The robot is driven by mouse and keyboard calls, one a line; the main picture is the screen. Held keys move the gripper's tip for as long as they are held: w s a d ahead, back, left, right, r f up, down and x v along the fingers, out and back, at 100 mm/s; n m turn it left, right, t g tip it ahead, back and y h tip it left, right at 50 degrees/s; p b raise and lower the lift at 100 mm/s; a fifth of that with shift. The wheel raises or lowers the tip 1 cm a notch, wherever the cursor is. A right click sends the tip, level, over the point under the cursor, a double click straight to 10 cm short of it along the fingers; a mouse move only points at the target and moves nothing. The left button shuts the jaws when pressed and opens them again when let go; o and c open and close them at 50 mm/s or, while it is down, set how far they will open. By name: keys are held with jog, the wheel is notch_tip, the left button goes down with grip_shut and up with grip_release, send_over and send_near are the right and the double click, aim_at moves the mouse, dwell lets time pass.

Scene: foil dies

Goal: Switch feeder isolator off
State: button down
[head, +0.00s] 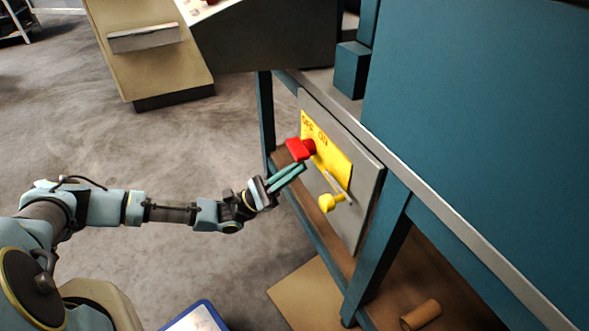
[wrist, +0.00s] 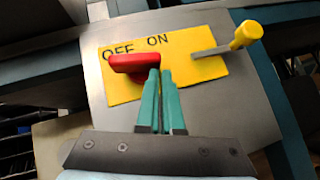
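The isolator has a red handle (head: 299,149) on a yellow plate (head: 334,165) marked OFF and ON, fixed to a grey panel. In the wrist view the red handle (wrist: 138,63) lies roughly level, its left end below OFF and its right end below ON. My gripper (head: 303,168) has its two teal fingers close together, just below the handle in the head view. In the wrist view my gripper (wrist: 160,71) overlaps the handle's right end. I cannot tell whether it touches. Nothing shows between the fingers.
A yellow-knobbed lever (wrist: 246,35) sticks out at the plate's right, near the red handle. The panel (head: 352,229) hangs on a teal bench frame. A brown roll (head: 421,314) lies on the lower shelf. A beige cabinet (head: 150,45) stands behind; the floor left is open.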

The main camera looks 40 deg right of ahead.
jog(key=shift+s+r, duration=0.15)
jog(key=shift+s, duration=0.15)
dwell(0.6)
jog(key=w+a+f+b, duration=0.2)
jog(key=a+f+b, duration=0.5)
jog(key=f, duration=0.4)
jog(key=shift+w, duration=0.15)
dwell(0.4)
